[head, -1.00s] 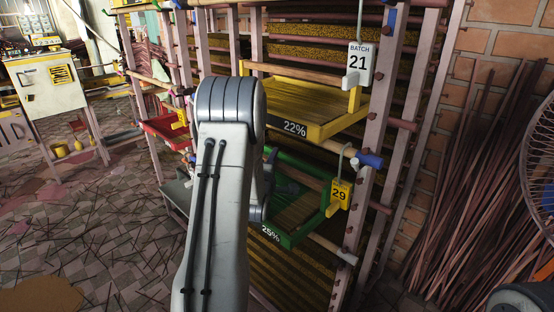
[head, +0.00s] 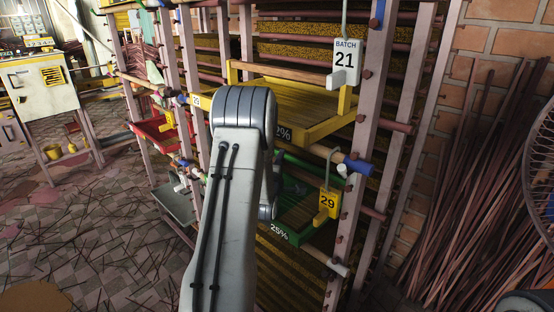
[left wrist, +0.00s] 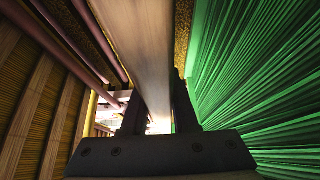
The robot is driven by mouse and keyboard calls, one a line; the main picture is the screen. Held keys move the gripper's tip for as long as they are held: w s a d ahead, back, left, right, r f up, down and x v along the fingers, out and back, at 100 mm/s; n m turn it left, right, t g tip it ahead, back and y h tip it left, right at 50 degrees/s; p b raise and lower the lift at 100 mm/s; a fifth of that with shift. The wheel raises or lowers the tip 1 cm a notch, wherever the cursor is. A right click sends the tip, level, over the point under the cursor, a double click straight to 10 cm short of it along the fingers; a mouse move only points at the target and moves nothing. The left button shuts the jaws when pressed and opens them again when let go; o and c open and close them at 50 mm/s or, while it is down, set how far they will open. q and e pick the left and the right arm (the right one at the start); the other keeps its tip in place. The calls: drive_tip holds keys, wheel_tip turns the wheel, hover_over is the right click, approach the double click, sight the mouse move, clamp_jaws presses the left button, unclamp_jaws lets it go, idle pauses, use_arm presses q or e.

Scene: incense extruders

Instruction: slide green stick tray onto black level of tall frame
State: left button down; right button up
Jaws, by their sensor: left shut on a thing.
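The green tray (head: 298,237), labelled 25%, sits low in the tall frame (head: 381,115), below the yellow tray. A yellow batch 29 tag (head: 328,204) hangs at its right front. My left arm covers the tray's left part and most of my left gripper (head: 287,190). In the left wrist view my left gripper (left wrist: 158,108) is shut on a pale wooden bar (left wrist: 140,40). Green sticks (left wrist: 260,85) fill the right side there. The bar looks like the green tray's handle rail. I cannot tell which level is the black one. My right gripper does not show.
The yellow tray (head: 318,128) with a batch 21 tag (head: 347,62) is just above. A red tray (head: 153,130) and a grey tray (head: 174,205) are at the left. Loose sticks (head: 465,190) lean on the brick wall. Floor at left is mostly open.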

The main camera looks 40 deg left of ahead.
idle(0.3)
use_arm(q)
drive_tip(key=c, duration=0.6)
unclamp_jaws()
drive_tip(key=o, duration=0.3)
drive_tip(key=shift+f, duration=0.15)
drive_tip(key=shift+s+a, duration=0.1)
drive_tip(key=shift+s, duration=0.05)
drive_tip(key=shift+s+a+b, duration=0.2)
drive_tip(key=shift+s+b, duration=0.1)
drive_tip(key=shift+s, duration=1.85)
drive_tip(key=shift+s+a+b, duration=0.15)
drive_tip(key=shift+s+b, duration=0.15)
drive_tip(key=shift+s, duration=1.8)
drive_tip(key=shift+s+a+b, duration=0.2)
drive_tip(key=shift+s+b, duration=0.1)
drive_tip(key=shift+s, duration=1.85)
